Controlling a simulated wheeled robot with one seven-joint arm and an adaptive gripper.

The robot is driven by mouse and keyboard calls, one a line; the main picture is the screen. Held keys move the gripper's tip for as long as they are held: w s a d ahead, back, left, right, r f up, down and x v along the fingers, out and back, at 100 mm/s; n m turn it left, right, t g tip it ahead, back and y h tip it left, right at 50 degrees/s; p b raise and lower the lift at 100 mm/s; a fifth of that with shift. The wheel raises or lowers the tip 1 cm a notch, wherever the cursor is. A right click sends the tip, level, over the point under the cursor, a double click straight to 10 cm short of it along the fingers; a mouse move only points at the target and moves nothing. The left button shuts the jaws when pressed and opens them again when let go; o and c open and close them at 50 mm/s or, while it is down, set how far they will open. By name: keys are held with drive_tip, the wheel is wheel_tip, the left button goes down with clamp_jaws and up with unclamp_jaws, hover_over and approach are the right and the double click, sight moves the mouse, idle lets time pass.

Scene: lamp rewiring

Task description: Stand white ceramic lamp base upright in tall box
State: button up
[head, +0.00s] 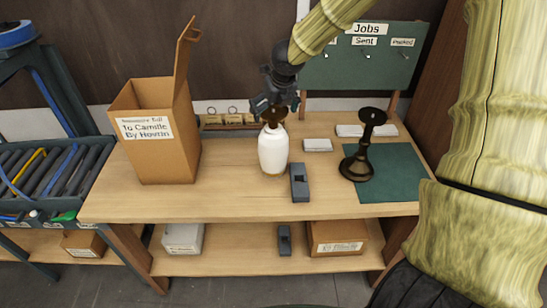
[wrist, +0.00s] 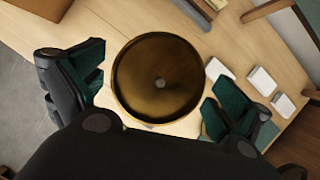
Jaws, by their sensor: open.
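The white ceramic lamp base (head: 273,150) stands upright on the wooden bench. It has a brass top (head: 275,116), which shows as a round brass disc in the wrist view (wrist: 158,78). My gripper (head: 274,108) is directly above the lamp base, pointing down. In the wrist view its two green-padded fingers are apart, one on each side of the brass disc, with gaps between. The tall box (head: 158,155) is an open cardboard box with a raised flap and a written label, at the left of the bench. Its inside floor is hidden.
A dark candlestick-like lamp base (head: 359,165) stands on a green mat (head: 405,180) at the right. A grey-blue block (head: 299,183) lies just right of the white base. Small white boxes (head: 317,145) and a green board (head: 340,70) are behind. Bench between box and base is clear.

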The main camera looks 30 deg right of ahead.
drive_tip(key=shift+w+f, duration=0.15)
drive_tip(key=shift+f, duration=0.1)
drive_tip(key=shift+d, duration=0.1)
drive_tip(key=c, duration=1.9)
drive_tip(key=shift+r, duration=0.1)
drive_tip(key=shift+c, duration=0.7)
